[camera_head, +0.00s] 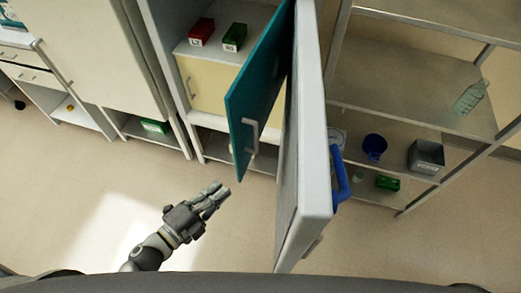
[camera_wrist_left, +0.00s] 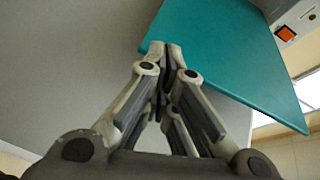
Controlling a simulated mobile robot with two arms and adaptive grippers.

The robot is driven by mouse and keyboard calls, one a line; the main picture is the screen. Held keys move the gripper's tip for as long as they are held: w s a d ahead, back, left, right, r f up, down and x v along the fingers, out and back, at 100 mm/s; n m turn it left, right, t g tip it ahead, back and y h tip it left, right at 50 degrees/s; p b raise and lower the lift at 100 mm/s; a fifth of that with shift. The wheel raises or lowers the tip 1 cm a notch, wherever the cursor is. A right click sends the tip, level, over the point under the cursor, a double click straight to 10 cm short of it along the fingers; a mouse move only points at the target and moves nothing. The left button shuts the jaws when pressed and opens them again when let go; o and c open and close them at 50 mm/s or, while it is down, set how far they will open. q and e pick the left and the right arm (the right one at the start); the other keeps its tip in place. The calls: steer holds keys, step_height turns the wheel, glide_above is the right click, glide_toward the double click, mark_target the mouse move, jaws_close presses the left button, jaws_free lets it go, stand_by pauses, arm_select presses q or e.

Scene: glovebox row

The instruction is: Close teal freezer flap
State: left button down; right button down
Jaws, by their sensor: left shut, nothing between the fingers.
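The teal flap (camera_head: 262,80) stands open, swung out from the cabinet, with a pale handle (camera_head: 249,136) on its face. In the left wrist view the teal flap (camera_wrist_left: 235,50) fills the upper right. My left gripper (camera_head: 220,190) is shut and empty, below and left of the flap's lower corner in the head view, with a gap between them. In the left wrist view the fingertips (camera_wrist_left: 165,48) overlap the flap's edge; I cannot tell touching from that view. My right gripper is not in view.
A thick white door (camera_head: 312,130) stands open just right of the flap, with a blue handle (camera_head: 341,180). A red box (camera_head: 201,31) and a green box (camera_head: 234,37) sit inside the cabinet. A metal shelf rack (camera_head: 400,80) stands at right. The floor left of my gripper is clear.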

arm_select(q)
steer(key=s+d+r+m+g+h+p, duration=0.1)
steer(key=s+d+r+m+h, duration=0.15)
steer(key=r+m, duration=0.45)
steer(key=w+d+r+n+p, duration=0.2)
steer(key=w+d+p, duration=0.2)
steer(key=w+d, duration=0.2)
steer(key=shift+w+d, duration=0.4)
steer(key=shift+d, duration=0.8)
steer(key=shift+a+h, duration=0.1)
steer(key=shift+h, duration=0.15)
